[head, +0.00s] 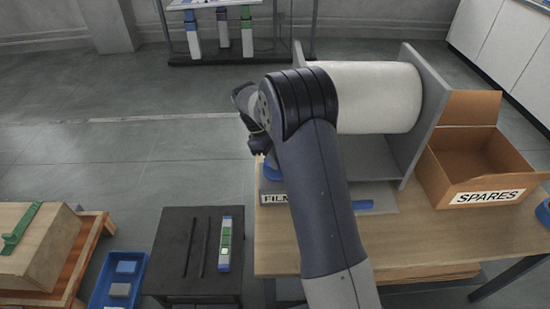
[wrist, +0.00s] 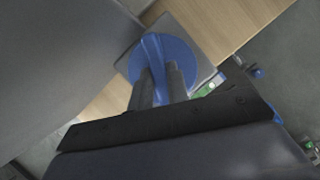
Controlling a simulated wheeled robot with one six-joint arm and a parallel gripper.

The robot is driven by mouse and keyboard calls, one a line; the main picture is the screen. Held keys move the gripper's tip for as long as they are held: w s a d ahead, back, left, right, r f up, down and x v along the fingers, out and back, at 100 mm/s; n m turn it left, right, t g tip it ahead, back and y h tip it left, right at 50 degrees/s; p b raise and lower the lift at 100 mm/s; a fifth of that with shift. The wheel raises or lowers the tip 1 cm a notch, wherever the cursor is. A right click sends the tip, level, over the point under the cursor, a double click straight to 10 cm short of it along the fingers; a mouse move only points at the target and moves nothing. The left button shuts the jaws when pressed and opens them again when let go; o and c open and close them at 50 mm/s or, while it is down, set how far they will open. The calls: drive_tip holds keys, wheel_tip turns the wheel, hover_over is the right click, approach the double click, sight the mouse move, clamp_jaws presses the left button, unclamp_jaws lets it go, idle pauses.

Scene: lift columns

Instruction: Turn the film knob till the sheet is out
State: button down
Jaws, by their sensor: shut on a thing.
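The film knob (wrist: 178,52) is a blue disc with a raised grip bar, on a grey block, in the wrist view. My gripper (wrist: 160,82) has a finger on each side of the bar and is shut on it. In the head view a little of the blue knob (head: 270,170) shows below my gripper (head: 257,146), and my arm hides the rest. A large white film roll (head: 375,97) sits between grey side plates behind my arm. A label reading "FILM" (head: 272,199) is partly covered. I cannot make out a loose sheet.
A cardboard box marked SPARES (head: 480,170) stands right of the roll on the wooden table (head: 430,240). Left are a dark stand (head: 180,280), blue bin (head: 103,292) and wooden crate (head: 35,255).

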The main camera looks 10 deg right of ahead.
drive_tip(key=shift+r+m+p, duration=0.1)
drive_tip(key=shift+m+p, duration=0.2)
drive_tip(key=shift+p, duration=0.05)
drive_tip(key=shift+w+d+r+m+g+y+p, duration=0.1)
drive_tip(key=shift+m+g+y+p, duration=0.25)
drive_tip(key=shift+m+p, duration=0.6)
drive_tip(key=m+p, duration=0.1)
drive_tip(key=m, duration=0.1)
drive_tip(key=shift+d+m+g+y, duration=0.1)
drive_tip(key=shift+m+g+y, duration=0.25)
drive_tip(key=m+y+p, duration=0.1)
drive_tip(key=m, duration=0.1)
drive_tip(key=m+y+p, duration=0.1)
drive_tip(key=m, duration=0.2)
drive_tip(key=shift+w+d+m, duration=0.1)
drive_tip(key=shift+d+m, duration=0.05)
drive_tip(key=shift+m, duration=0.15)
drive_tip(key=c, duration=1.4)
unclamp_jaws()
drive_tip(key=shift+f, duration=0.2)
drive_tip(key=shift+o, duration=0.2)
